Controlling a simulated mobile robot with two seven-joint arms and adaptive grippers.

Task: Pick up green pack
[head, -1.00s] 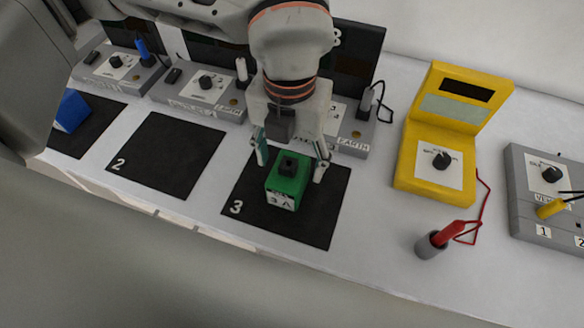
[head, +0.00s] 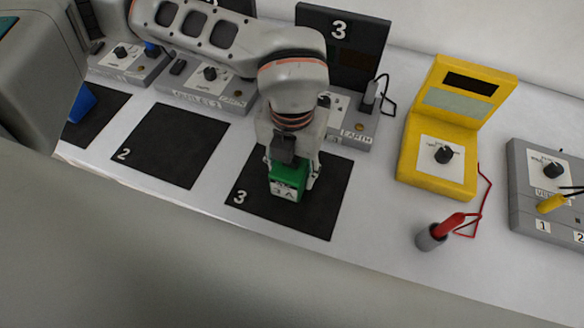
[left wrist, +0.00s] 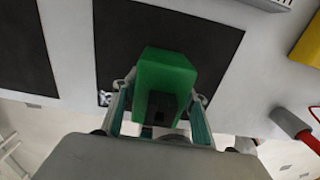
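The green pack (head: 288,186) sits upright on the black mat marked 3 (head: 322,215). It also shows in the left wrist view (left wrist: 165,75), between my fingers. My left gripper (head: 290,178) points down over the pack, with one finger on each side of it. In the left wrist view my left gripper (left wrist: 164,92) looks open, its fingers beside the pack with narrow gaps. The gripper's body hides the pack's top in the head view. My right gripper is in neither view.
A yellow meter (head: 437,165) stands to the right, with a red probe (head: 447,224) in a grey holder. A grey unit (head: 545,200) is at the far right. Behind mat 3 stands a grey station (head: 355,135) with a black panel. Mat 2 (head: 170,145) is empty.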

